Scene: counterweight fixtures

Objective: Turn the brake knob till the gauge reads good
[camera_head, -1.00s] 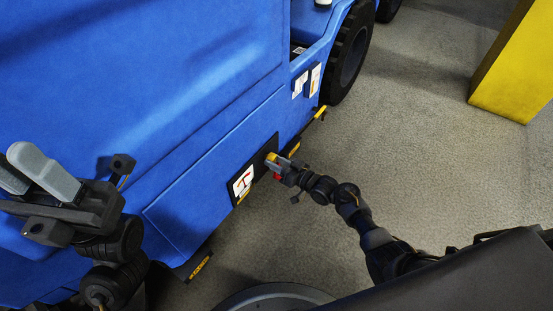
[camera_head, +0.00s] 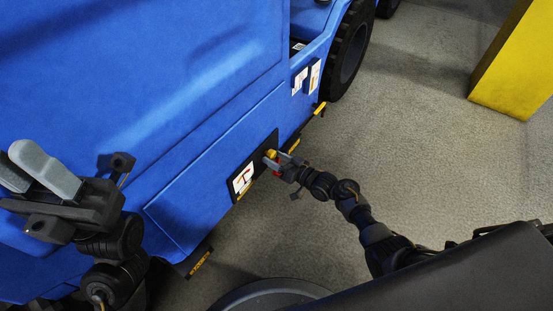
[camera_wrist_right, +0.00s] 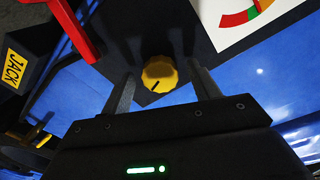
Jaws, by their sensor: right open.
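The yellow brake knob (camera_wrist_right: 160,74) sits on a dark panel of the blue machine, with a dark mark on its face. It also shows in the head view (camera_head: 272,153). My right gripper (camera_head: 278,158) is open at the panel. In the right wrist view its two fingers stand on either side of the knob, with gaps between. The gauge (camera_wrist_right: 243,14) is a white plate with a red, orange and green arc, partly cut off; I cannot tell its reading. The plate also shows in the head view (camera_head: 243,178). My left gripper (camera_head: 32,168) is open and empty at the far left.
A red handle (camera_wrist_right: 75,32) and a dark block labelled JACK (camera_wrist_right: 15,68) lie close to the knob. The blue machine (camera_head: 180,80) fills the left. A yellow block (camera_head: 513,65) stands at the upper right. The grey floor between is clear.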

